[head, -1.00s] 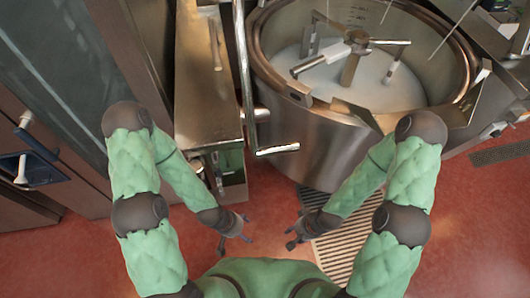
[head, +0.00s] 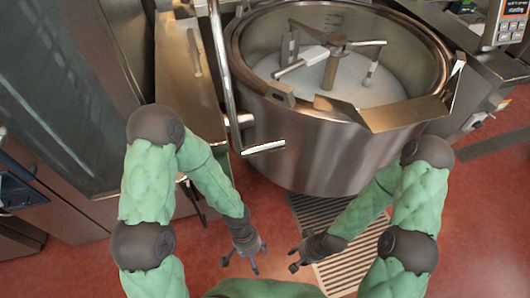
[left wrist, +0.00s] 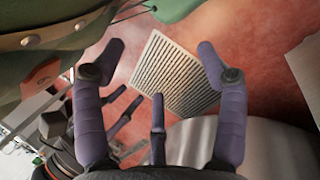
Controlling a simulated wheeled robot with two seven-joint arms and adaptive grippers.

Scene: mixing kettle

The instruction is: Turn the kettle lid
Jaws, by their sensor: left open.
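The large steel kettle (head: 318,150) stands open ahead in the head view, with a stirrer (head: 330,65) and pale contents inside. I cannot make out a lid over its mouth. A bent metal bar (head: 222,75) rises at its left side and ends in a short horizontal handle (head: 263,147). My left gripper (head: 241,265) is open and empty, low in front of the kettle and below the handle. Its spread fingers also show in the left wrist view (left wrist: 160,62), above the floor. My right gripper (head: 293,259) hangs beside it with fingers apart, empty, clear of the kettle.
A floor grate (head: 345,268) lies under the kettle's front and also shows in the left wrist view (left wrist: 172,78). A steel cabinet (head: 180,90) stands left of the kettle. A control panel (head: 507,25) is at the top right.

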